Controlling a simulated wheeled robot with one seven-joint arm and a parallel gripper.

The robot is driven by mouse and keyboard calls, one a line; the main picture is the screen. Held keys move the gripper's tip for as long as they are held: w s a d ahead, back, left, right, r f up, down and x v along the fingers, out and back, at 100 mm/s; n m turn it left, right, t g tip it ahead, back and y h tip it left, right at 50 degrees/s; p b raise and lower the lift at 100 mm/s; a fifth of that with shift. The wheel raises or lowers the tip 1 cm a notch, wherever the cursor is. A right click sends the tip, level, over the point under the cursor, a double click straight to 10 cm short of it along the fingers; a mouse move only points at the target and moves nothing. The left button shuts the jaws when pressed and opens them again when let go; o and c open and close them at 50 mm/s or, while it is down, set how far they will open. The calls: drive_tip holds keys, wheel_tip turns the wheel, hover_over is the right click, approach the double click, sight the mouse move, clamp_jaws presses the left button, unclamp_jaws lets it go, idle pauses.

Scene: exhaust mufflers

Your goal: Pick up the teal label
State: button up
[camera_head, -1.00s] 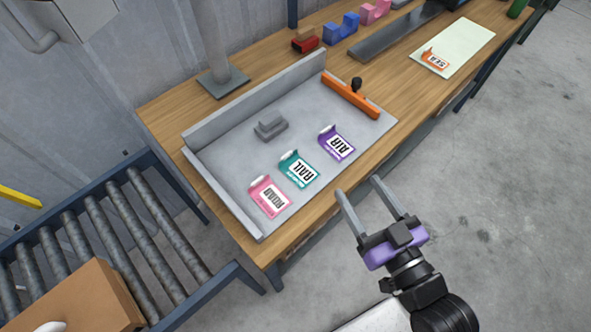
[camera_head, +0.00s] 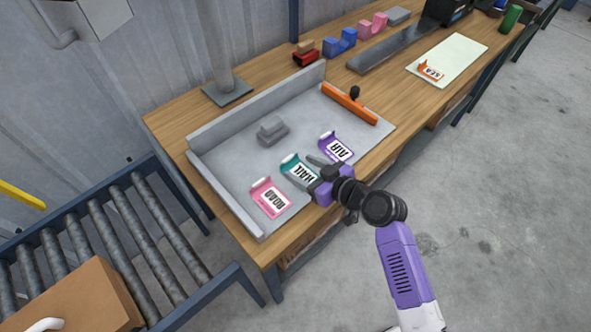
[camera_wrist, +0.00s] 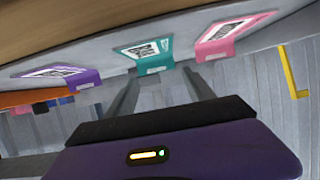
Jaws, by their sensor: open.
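The teal label (camera_head: 299,170), marked RAIL, lies on the grey tray (camera_head: 228,150) between the pink and purple labels, its curled edge toward the back. In the wrist view the teal label (camera_wrist: 152,55) appears just beyond my finger tips, near the middle. My gripper (camera_head: 312,167) is open and empty, with its fingers over or beside the near right part of the teal label. In the wrist view my gripper's fingers (camera_wrist: 160,82) are spread either side of the teal label's raised edge. I cannot tell whether they touch it.
The pink ROAD label (camera_head: 270,198) is left of the teal one. The purple AIR label (camera_head: 336,148) is close on the right. A grey block (camera_head: 272,130) stands behind them. An orange bar (camera_head: 350,103) edges the tray. A roller conveyor (camera_head: 120,240) stands at left.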

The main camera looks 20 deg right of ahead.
sight(288, 164)
drive_tip(key=shift+d+p+x, duration=0.1)
drive_tip(key=shift+p+x, duration=0.25)
drive_tip(key=shift+x, duration=1.55)
drive_tip(key=shift+d+p+x, duration=0.15)
drive_tip(key=shift+p+x, duration=0.2)
drive_tip(key=shift+x, duration=1.5)
drive_tip(key=shift+w+r, duration=0.15)
clamp_jaws()
